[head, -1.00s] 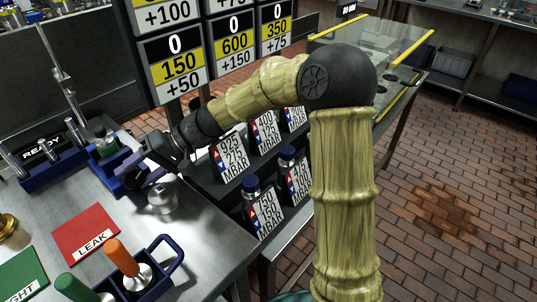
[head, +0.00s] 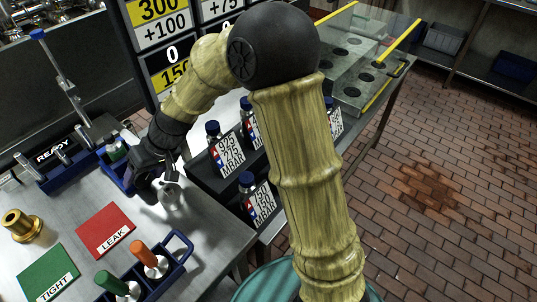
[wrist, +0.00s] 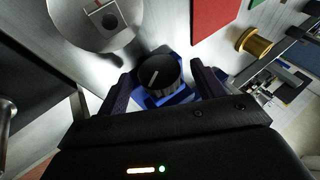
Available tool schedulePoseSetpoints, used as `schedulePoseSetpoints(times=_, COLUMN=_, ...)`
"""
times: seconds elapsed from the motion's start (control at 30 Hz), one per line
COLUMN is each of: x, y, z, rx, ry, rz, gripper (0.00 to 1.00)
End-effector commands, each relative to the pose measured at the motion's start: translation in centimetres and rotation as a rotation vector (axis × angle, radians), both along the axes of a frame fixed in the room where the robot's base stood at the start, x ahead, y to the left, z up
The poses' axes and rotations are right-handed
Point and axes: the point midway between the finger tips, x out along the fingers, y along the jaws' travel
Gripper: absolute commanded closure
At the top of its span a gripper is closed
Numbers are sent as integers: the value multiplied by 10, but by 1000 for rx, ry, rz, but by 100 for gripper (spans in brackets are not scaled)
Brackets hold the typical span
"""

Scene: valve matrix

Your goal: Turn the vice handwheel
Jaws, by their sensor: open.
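In the wrist view, the vice handwheel (wrist: 160,74) is a dark round knob with a white line across its top. It sits on the blue vice (wrist: 180,97), which also shows partly in the head view (head: 117,172). My gripper (wrist: 161,77) is open, with one dark finger on each side of the handwheel. I cannot tell whether either finger touches it. In the head view, my gripper (head: 140,178) points down over the bench by the vice, and the handwheel is hidden behind it.
A silver metal cylinder (head: 171,196) stands close beside my gripper. The red LEAK mat (head: 105,230), green TIGHT mat (head: 48,275) and brass fitting (head: 20,225) lie on the bench. A blue caddy (head: 178,262) holds orange and green handled tools. Bottles with MBAR cards stand on the right.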

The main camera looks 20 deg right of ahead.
Motion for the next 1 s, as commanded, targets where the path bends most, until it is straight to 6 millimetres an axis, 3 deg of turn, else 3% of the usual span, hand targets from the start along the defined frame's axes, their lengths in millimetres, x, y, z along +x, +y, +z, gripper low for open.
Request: schedulePoseSetpoints(times=1.0, x=-4, y=6, z=7, rx=-319, ry=-194, rz=2, gripper=32)
